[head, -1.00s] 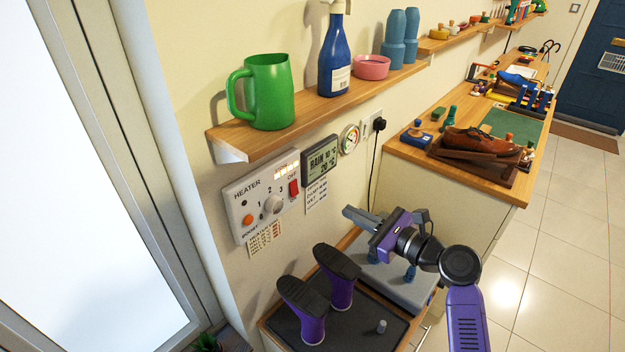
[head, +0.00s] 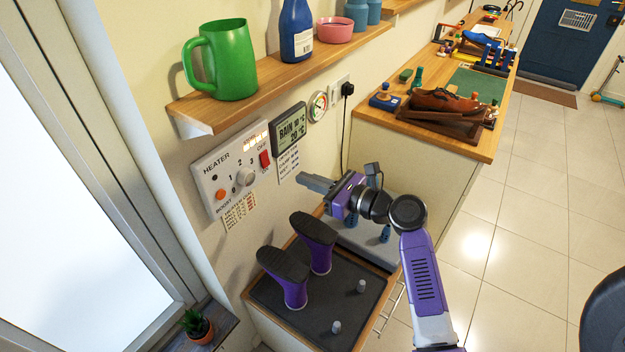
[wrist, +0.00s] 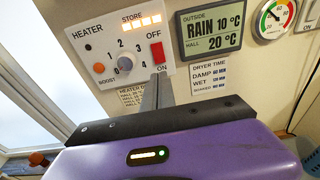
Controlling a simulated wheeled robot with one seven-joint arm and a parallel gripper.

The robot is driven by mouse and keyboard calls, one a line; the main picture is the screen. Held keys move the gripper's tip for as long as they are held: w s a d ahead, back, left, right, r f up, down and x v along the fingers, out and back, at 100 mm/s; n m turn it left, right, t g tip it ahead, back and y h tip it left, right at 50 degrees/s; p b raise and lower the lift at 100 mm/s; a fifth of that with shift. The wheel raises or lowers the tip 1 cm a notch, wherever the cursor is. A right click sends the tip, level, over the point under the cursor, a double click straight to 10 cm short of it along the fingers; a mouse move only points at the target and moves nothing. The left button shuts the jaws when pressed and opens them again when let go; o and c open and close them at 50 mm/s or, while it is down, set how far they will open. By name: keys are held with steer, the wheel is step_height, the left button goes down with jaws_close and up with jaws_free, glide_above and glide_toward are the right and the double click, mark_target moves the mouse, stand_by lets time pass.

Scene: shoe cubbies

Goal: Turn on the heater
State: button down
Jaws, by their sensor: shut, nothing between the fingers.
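The white heater panel (head: 207,172) is on the wall below the shelf, left of the weather display. It has a white dial (head: 245,177) numbered up to 4, an orange boost button (head: 222,194) and a red rocker switch (head: 264,158) between the words OFF and ON. In the wrist view the red switch (wrist: 158,53) shows just above my fingertips; which way it is tipped I cannot tell. Lit amber store lights (wrist: 140,22) run along the panel's top. My gripper (head: 303,181) is shut and empty, pointing at the wall, right of and below the switch, apparently apart from it.
The weather display (head: 289,128) and a round gauge (head: 318,106) are right of the panel. The shelf (head: 280,80) above holds a green jug (head: 228,65) and a blue bottle (head: 296,30). Purple boots (head: 318,255) stand upside down on a dark tray (head: 312,307) below.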

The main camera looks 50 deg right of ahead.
mark_target(267, 165)
steer(key=w, duration=0.6)
steer(key=w+f, duration=0.1)
steer(key=w, duration=0.2)
steer(key=shift+w+a+f+p, duration=0.1)
steer(key=shift+w+a+p, duration=0.1)
steer(key=shift+w+p, duration=0.15)
steer(key=shift+w, duration=0.2)
